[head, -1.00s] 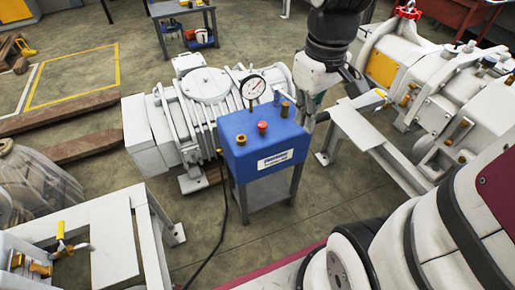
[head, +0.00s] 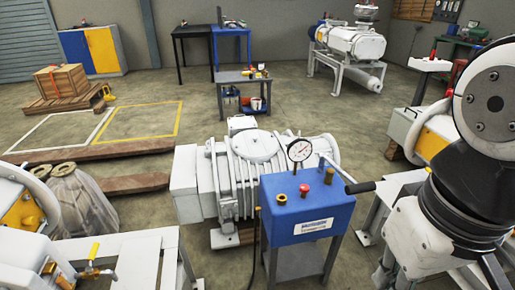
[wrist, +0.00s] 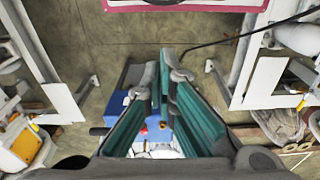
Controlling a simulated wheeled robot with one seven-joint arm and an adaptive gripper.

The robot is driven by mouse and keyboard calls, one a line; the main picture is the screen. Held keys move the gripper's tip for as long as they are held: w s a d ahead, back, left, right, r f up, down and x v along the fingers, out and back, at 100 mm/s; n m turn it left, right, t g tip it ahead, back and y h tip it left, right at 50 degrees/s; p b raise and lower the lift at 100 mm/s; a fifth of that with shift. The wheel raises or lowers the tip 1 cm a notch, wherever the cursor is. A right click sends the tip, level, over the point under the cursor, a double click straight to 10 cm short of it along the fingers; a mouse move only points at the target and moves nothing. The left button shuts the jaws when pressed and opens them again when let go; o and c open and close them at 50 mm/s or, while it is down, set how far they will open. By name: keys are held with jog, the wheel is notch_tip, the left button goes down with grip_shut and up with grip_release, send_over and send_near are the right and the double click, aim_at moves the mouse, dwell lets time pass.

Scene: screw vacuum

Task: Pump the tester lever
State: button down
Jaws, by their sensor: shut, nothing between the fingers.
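The blue tester box (head: 305,207) stands on a grey stand and carries a round dial gauge (head: 299,150), a red knob and brass fittings on top. The tester lever (head: 360,187) slopes down to the right from behind the box and ends in a black grip. My gripper (wrist: 164,68) is shut and empty, its teal pads together in the wrist view. Part of the blue box also shows below and behind the fingers there (wrist: 116,104). A dark bar left of it (wrist: 97,131) looks like the lever grip, apart from the fingers. The head view does not show my fingertips clearly.
A ribbed white pump (head: 245,170) stands right behind the tester. A white bench frame (head: 130,255) is at the left front, and another machine (head: 437,135) is at the right. A small tool table (head: 243,77) stands farther back. Open floor lies beyond.

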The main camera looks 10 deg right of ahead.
notch_tip(320, 180, down, 14)
jog(key=b, duration=1.4)
jog(key=shift+f+b, duration=0.2)
jog(key=shift+b, duration=0.2)
notch_tip(320, 180, up, 5)
jog(key=p, duration=0.4)
dwell(0.4)
